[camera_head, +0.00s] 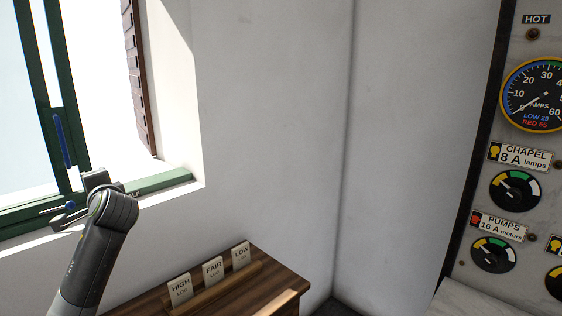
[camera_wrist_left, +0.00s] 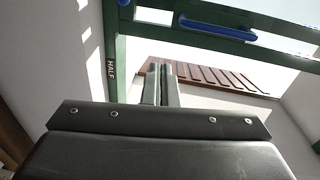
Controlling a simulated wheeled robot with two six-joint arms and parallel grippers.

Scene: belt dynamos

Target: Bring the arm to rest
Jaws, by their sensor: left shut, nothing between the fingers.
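My left arm (camera_head: 100,240) rises from the lower left in the head view, in front of the window sill. Its gripper (camera_head: 62,218) is at the sill, near the green window frame. In the left wrist view the two fingers (camera_wrist_left: 161,72) lie together, shut and empty. A blue handle (camera_head: 62,142) on the green sash stands above the gripper; in the left wrist view a blue handle (camera_wrist_left: 217,28) shows beyond the fingers, apart from them. My right gripper is not in view.
A wooden table (camera_head: 270,288) below holds a rack with HIGH (camera_head: 179,290), FAIR (camera_head: 212,271) and LOW (camera_head: 240,256) cards. A panel with a gauge (camera_head: 540,95) and dials (camera_head: 515,190) stands at right. The space before the plain wall (camera_head: 270,120) is clear.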

